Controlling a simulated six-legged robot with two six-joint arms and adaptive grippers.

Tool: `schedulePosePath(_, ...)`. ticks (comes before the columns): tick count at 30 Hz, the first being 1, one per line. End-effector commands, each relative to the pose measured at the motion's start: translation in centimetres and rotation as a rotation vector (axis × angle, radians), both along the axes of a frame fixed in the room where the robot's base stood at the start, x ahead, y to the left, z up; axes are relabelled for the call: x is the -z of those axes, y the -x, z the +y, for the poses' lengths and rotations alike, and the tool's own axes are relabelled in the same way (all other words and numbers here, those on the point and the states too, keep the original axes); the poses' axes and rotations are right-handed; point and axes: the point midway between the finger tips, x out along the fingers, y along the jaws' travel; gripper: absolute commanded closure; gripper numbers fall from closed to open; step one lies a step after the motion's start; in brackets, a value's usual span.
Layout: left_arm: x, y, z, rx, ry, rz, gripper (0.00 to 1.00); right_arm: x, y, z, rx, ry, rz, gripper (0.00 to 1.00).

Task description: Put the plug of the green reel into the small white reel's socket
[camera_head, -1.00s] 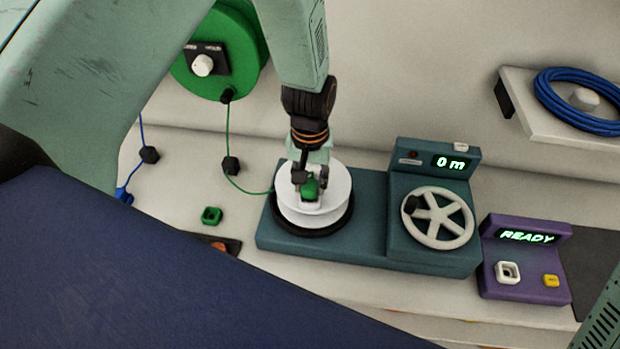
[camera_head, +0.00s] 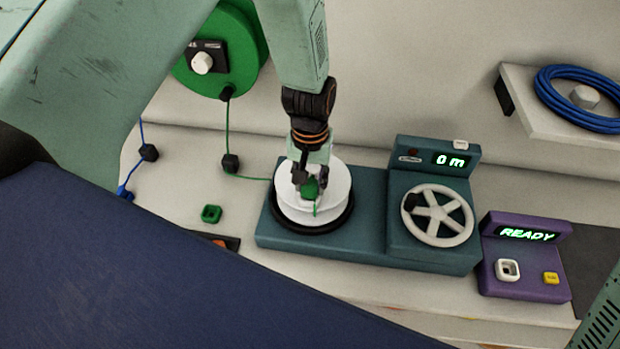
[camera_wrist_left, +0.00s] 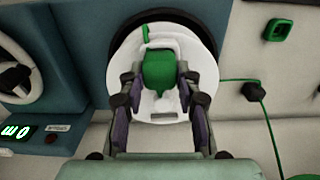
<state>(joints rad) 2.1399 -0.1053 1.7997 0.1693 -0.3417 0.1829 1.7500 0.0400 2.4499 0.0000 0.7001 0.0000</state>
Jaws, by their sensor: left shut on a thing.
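The small white reel (camera_head: 335,207) sits on a black ring on the teal winder base (camera_head: 280,240). The green plug (camera_head: 311,189) is at the top of the white reel, between the fingers of my left gripper (camera_head: 309,180). In the left wrist view the gripper (camera_wrist_left: 160,85) is shut on the green plug (camera_wrist_left: 158,68), over the face of the white reel (camera_wrist_left: 125,75). The plug covers the socket, so I cannot tell how deep it sits. The green cable (camera_head: 250,178) runs from the plug towards the green reel (camera_head: 235,50) on the wall. My right gripper is not in view.
A crank wheel (camera_head: 437,217) and a display reading 0 m stand right of the white reel. A purple READY box (camera_head: 525,280) is farther right. A green square socket (camera_head: 211,214) lies left. A shelf with blue cable (camera_head: 575,100) is at upper right.

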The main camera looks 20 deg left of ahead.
Motion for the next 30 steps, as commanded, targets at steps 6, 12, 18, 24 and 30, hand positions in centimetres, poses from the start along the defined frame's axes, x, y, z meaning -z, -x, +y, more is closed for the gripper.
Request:
schedulePosePath(6,-0.02,0.00,0.00,0.000,0.000,0.000,0.58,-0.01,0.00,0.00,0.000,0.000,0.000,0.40)
schedulePosePath(12,-0.02,0.01,0.01,0.000,0.000,0.000,0.41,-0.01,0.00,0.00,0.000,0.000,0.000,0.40)
schedulePosePath(18,-0.01,0.01,0.01,0.000,0.000,0.000,0.40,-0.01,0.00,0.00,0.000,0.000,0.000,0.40)
schedulePosePath(24,0.00,0.02,0.00,0.000,0.000,0.001,0.25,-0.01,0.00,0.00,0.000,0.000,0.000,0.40)
schedulePosePath(30,0.00,0.02,0.00,0.000,0.000,0.001,0.21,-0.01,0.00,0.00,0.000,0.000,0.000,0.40)
